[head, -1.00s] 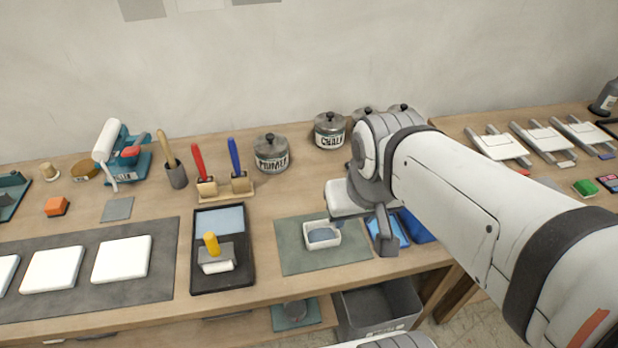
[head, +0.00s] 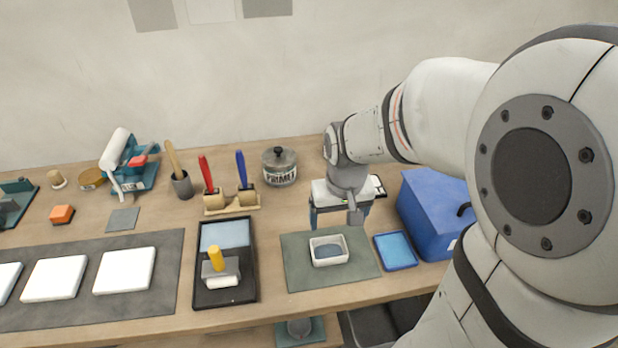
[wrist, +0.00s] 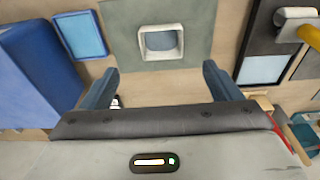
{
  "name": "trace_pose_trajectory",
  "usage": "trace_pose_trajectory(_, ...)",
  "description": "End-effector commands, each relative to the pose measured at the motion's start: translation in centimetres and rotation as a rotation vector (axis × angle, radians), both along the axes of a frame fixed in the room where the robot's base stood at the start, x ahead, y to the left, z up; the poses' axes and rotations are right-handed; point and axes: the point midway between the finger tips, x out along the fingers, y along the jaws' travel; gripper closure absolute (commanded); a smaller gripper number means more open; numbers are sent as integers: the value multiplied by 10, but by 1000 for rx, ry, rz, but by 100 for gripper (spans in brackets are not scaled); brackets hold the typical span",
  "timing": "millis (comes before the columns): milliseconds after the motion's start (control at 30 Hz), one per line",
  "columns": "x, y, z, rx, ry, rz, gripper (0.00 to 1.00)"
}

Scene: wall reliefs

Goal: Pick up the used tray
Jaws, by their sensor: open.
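A small white tray (head: 331,262) with blue-grey residue inside sits upright on a grey-green mat (head: 298,275); I take it for the used tray. In the wrist view the tray (wrist: 161,56) lies ahead of my fingers, roughly centred between them. My gripper (head: 340,212) is open and empty, above the table, behind the tray in the head view and apart from it. Both fingers of my gripper (wrist: 160,80) show in the wrist view. Nothing hides the tray.
A shallow blue tray (head: 395,251) and a big blue box (head: 434,215) stand right of the mat. A black tray (head: 225,295) with a yellow-handled tool stands left. A primer pot (head: 280,167) and brush stand (head: 231,205) are behind. Bare wood lies in front of the mat.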

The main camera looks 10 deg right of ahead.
Motion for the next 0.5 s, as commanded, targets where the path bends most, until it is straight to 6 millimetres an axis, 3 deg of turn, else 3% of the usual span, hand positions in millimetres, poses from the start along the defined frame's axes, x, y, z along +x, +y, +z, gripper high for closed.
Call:
trace_pose_trajectory(33, 10, -1, -20, 0, 31, -1, 11)
trace_pose_trajectory(200, 35, -2, -67, 1, 90, -4, 0)
trace_pose_trajectory(500, 49, -3, -107, 1, 128, -5, 0)
